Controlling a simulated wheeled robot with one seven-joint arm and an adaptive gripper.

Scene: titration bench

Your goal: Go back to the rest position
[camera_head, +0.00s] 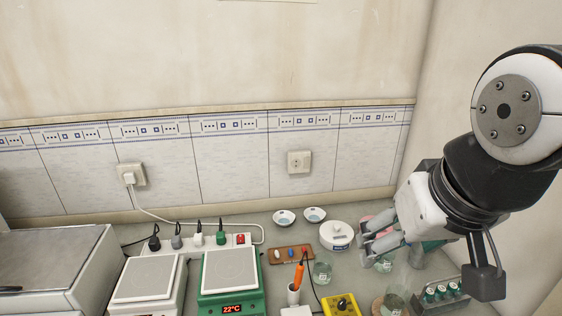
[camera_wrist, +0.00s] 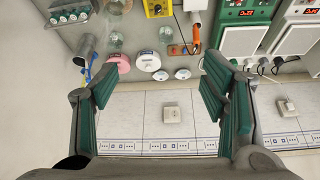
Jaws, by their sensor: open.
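My gripper (camera_head: 364,236) is at the right in the head view, raised over the right part of the bench. In the wrist view my gripper (camera_wrist: 161,78) has its two green-padded fingers spread wide apart with nothing between the pads. Beyond the fingertips, a white round container (camera_wrist: 149,61) and a pink round container (camera_wrist: 119,62) stand on the bench. The white container (camera_head: 336,236) also shows in the head view, just left of the fingers. The pink one is partly hidden there behind my gripper.
A green hotplate (camera_head: 230,272), a white hotplate (camera_head: 147,282) and a power strip (camera_head: 215,244) fill the left. Small dishes (camera_head: 284,218), a glass beaker (camera_head: 322,271), a yellow meter (camera_head: 341,305) and a vial rack (camera_head: 440,296) crowd the middle and right. The tiled wall (camera_head: 230,160) closes the back.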

